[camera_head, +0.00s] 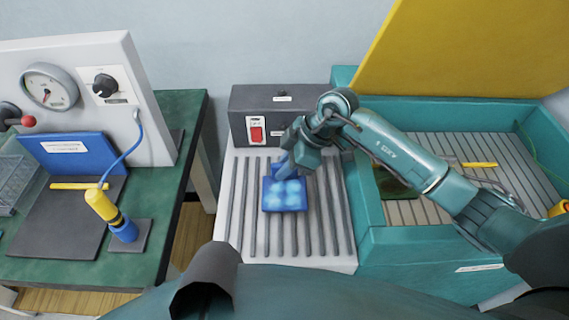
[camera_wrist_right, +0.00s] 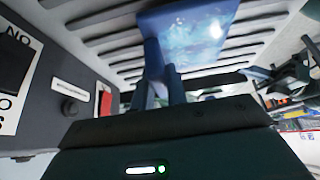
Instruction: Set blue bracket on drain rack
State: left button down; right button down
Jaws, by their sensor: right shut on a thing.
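The blue bracket (camera_head: 285,195) is at the ribbed grey drain rack (camera_head: 317,247), over its upper middle part. Its flat face has pale, wet-looking patches. My right gripper (camera_head: 285,171) reaches in from the right and is shut on the bracket's far edge. In the right wrist view the bracket (camera_wrist_right: 187,35) shows beyond the fingers (camera_wrist_right: 163,75), with the rack's ribs (camera_wrist_right: 105,42) behind it. I cannot tell whether the bracket touches the ribs. My left gripper is not in view.
A dark box with a red switch (camera_head: 257,130) stands behind the rack. A teal tank (camera_head: 372,240) with a slatted floor and a raised yellow lid (camera_head: 465,50) is at the right. A green bench (camera_head: 160,215) with a gauge panel (camera_head: 85,90) is at the left.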

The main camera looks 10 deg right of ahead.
jog(key=shift+f, duration=0.45)
dwell(0.3)
jog(key=c, duration=1.4)
grip_release()
jog(key=shift+o, duration=0.4)
jog(key=shift+f, duration=0.1)
